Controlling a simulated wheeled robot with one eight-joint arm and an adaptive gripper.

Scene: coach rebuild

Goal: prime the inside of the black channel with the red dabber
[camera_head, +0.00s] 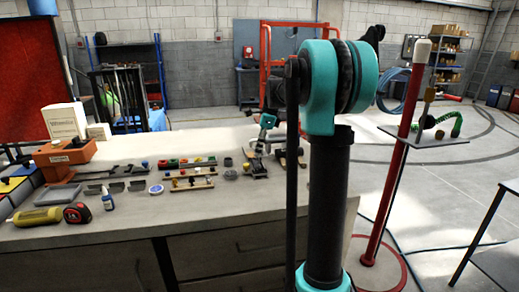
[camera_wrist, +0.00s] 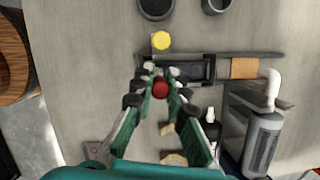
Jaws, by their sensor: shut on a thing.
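In the wrist view, my gripper (camera_wrist: 160,78) is shut on the red dabber (camera_wrist: 160,88), whose round red top shows between the green fingers. The black channel (camera_wrist: 196,70) lies crosswise on the bench just beyond the fingertips, with its open inside facing up. The fingers hide its left part. I cannot tell whether the dabber's tip touches it. In the head view, my gripper (camera_head: 264,128) is small and partly hidden by my arm, above the right part of the bench.
A yellow round cap (camera_wrist: 161,40) sits beside the channel. A grey bottle with a white nozzle (camera_wrist: 264,135) lies at right. Dark cups (camera_wrist: 156,8) stand at the top edge. In the head view, a tape measure (camera_head: 77,212) and small parts (camera_head: 187,180) lie on the bench (camera_head: 200,222), whose front is mostly clear.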

